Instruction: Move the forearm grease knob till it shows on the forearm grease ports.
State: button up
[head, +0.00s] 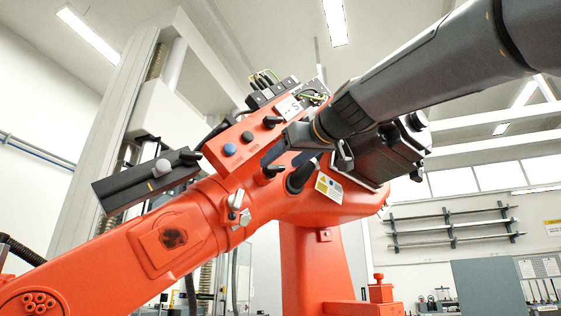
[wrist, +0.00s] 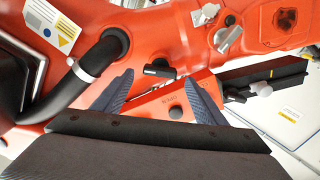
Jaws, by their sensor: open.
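No readable label tells me which control is the forearm grease knob. One candidate is a silver winged fitting on the orange forearm (head: 238,208), which also shows in the wrist view (wrist: 228,36). A recessed dark oval on the forearm (head: 173,238) may be the grease ports; it shows in the wrist view too (wrist: 285,18). My gripper (head: 287,157) is open over the orange control panel, fingers apart. In the wrist view, a black lever knob (wrist: 158,69) lies near the middle between my fingertips (wrist: 158,77); I cannot tell whether they touch it.
The orange panel (head: 212,150) also carries a blue button (head: 229,150) and a dark round button (head: 247,137). A black slide bar (head: 130,189) with a pale knob (head: 162,167) is at its left. A thick black hose (wrist: 75,75) is left of my fingers.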

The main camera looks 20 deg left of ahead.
aim_at(276, 166)
jog(key=shift+p+x, duration=0.5)
jog(key=shift+x, duration=1.25)
jog(key=c, duration=1)
jog(key=shift+d, duration=0.1)
jog(key=shift+c, duration=0.3)
